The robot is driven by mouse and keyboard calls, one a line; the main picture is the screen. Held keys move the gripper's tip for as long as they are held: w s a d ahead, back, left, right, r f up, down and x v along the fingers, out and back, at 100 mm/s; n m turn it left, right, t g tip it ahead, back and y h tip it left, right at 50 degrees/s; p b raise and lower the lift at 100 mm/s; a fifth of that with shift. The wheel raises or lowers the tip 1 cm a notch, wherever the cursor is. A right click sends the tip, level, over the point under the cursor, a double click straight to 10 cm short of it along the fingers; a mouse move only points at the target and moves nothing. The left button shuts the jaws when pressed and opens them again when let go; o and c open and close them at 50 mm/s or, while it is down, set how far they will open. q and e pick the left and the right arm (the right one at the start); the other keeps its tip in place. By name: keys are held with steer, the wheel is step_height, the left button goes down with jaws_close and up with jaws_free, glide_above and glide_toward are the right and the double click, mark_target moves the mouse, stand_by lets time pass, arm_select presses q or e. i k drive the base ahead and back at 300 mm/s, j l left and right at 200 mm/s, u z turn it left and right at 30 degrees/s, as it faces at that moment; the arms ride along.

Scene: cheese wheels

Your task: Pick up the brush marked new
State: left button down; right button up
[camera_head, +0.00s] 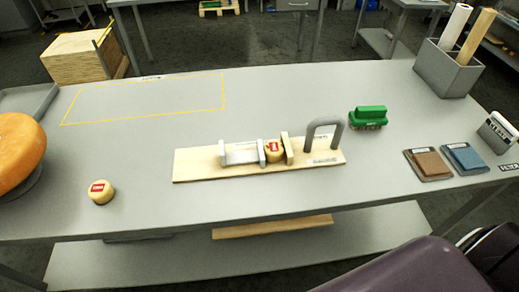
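A green brush-like block (368,115) with a darker underside sits on the grey table (300,90), right of centre. Any marking on it is too small to read, so I cannot tell whether it says new. It stands just behind and to the right of a grey arch on a wooden board. Neither of my grippers shows in the head view.
The wooden board (200,165) holds a clamp with a small cheese and the grey arch (324,130). A small cheese (101,192), large orange wheel (18,150), brown pad (428,164), blue pad (463,158) and grey bin (446,72) surround it. The yellow-outlined area is clear.

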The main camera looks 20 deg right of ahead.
mark_target(370, 116)
steer(key=l+z, duration=0.2)
steer(key=z, duration=1.25)
